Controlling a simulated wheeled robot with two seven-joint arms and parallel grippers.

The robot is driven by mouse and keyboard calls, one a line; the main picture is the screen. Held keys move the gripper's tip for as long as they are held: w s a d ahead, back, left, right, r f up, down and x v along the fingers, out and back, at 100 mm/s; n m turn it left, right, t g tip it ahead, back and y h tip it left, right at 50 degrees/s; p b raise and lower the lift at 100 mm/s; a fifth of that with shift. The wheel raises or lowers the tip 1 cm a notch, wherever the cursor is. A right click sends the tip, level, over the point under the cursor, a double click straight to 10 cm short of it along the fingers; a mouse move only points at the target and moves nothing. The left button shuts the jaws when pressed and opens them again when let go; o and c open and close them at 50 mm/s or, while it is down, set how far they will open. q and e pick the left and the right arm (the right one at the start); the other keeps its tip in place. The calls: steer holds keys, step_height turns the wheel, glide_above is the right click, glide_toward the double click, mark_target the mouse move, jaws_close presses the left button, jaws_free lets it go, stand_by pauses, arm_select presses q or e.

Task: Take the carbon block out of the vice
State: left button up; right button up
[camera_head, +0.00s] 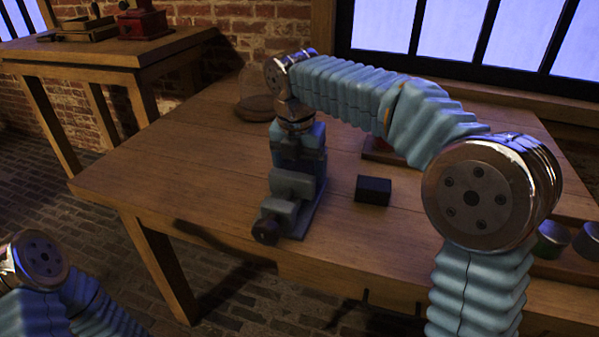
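The grey-blue vice (290,184) stands near the table's front edge, its handle end toward me. My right gripper (298,152) points down over the far part of the vice, at its jaws. Its fingertips are hard to make out there, so I cannot tell whether it is open or shut. No block shows clearly between the jaws; that spot is covered by the gripper. A black block (373,191) lies on the table just right of the vice, apart from it. Only part of my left arm shows at the bottom left; its gripper is out of view.
The wooden table (170,170) is clear left of the vice. A glass dome on a round wooden base (256,107) stands behind it. A reddish object (380,150) is partly hidden behind my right arm. Round jars (552,240) stand at the right. A side table (100,55) stands back left.

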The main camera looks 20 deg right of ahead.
steer(key=c, duration=0.4)
